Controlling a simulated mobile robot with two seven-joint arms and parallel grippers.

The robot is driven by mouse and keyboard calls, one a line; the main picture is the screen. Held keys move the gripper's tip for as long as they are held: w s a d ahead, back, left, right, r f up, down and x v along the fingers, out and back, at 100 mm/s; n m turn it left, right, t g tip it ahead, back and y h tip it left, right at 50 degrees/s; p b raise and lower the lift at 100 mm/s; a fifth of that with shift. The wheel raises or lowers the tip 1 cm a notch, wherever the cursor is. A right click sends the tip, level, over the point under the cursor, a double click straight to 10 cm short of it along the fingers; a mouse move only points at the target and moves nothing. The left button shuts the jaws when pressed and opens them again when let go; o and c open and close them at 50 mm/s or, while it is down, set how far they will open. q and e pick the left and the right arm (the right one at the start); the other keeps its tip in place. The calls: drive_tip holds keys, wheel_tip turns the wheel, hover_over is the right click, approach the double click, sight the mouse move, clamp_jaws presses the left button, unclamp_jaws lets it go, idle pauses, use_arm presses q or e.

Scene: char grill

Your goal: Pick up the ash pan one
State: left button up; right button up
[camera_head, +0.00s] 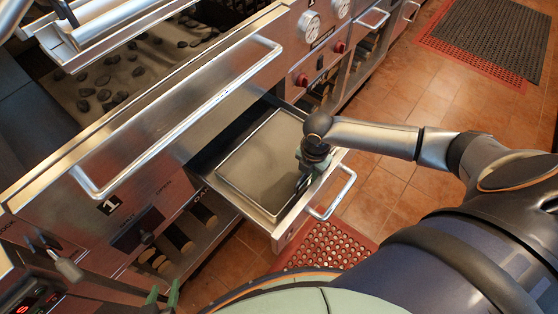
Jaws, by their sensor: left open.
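The ash pan (258,165) is a shallow rectangular metal tray. It sits in a pulled-out drawer (211,150) under the grill front, on the side marked 1, and its inside looks empty. My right gripper (305,184) points down at the pan's right rim, close to the drawer's handle (343,190). Its fingers are mostly hidden from above, so I cannot tell whether they are shut or touch the rim. My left gripper (163,294) is at the bottom left edge, with its two green fingertips apart and empty, away from the pan.
A large bar handle (190,125) crosses the grill front, left of the ash pan. Dark coals (105,80) lie in the open grill at upper left. Gauges and red knobs line the front at upper right. A red perforated mat (325,248) lies on the tiled floor.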

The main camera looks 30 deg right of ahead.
clamp_jaws()
drive_tip(key=shift+w+r, duration=0.1)
idle(1.1)
